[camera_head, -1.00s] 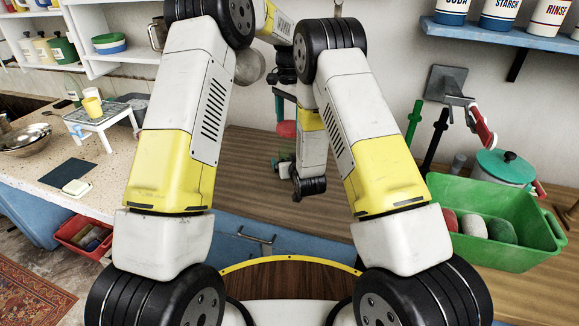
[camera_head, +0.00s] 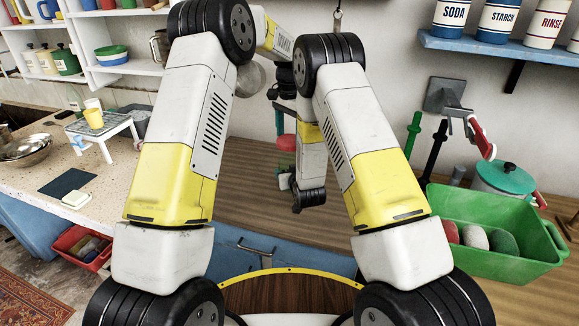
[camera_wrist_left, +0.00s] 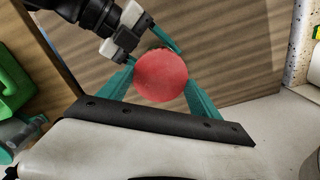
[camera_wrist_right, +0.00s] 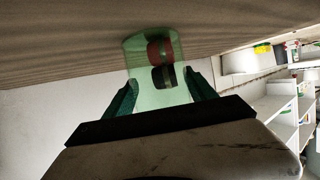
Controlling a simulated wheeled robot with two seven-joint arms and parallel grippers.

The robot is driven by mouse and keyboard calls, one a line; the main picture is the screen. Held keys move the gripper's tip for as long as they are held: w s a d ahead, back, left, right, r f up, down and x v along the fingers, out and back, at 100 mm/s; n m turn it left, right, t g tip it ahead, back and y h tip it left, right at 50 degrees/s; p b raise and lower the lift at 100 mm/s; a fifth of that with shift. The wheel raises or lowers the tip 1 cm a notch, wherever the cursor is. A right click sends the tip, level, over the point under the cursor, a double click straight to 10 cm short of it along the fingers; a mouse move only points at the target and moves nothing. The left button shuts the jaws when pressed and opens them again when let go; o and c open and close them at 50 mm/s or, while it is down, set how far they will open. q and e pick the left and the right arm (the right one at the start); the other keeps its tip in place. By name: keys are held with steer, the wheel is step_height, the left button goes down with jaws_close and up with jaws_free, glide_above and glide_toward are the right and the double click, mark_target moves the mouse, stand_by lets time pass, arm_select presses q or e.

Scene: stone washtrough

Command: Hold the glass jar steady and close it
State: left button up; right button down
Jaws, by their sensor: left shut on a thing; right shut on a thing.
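The red round lid (camera_wrist_left: 161,76) sits between the teal fingers of my left gripper (camera_wrist_left: 160,88), which is shut on it. In the head view the lid (camera_head: 286,143) is a small red patch between my arms. The greenish see-through glass jar (camera_wrist_right: 140,92) is between the fingers of my right gripper (camera_wrist_right: 162,82), shut on it. Dark red and black shapes show through its glass. Part of my right gripper shows at the left wrist view's upper left, beside the lid. The lid hides the jar from above, so I cannot tell whether they touch.
The wooden counter (camera_head: 360,222) is mostly clear around my grippers. At the right stand a green tub (camera_head: 500,262) with several stones and a pot with a teal lid (camera_head: 502,178). At the left are a small white stand (camera_head: 102,127) and a metal bowl (camera_head: 25,147).

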mark_target(289, 139)
arm_select(q)
steer(key=shift+f, duration=2.1)
steer(key=shift+f, duration=0.15)
steer(key=shift+f, duration=0.75)
steer(key=shift+f, duration=0.6)
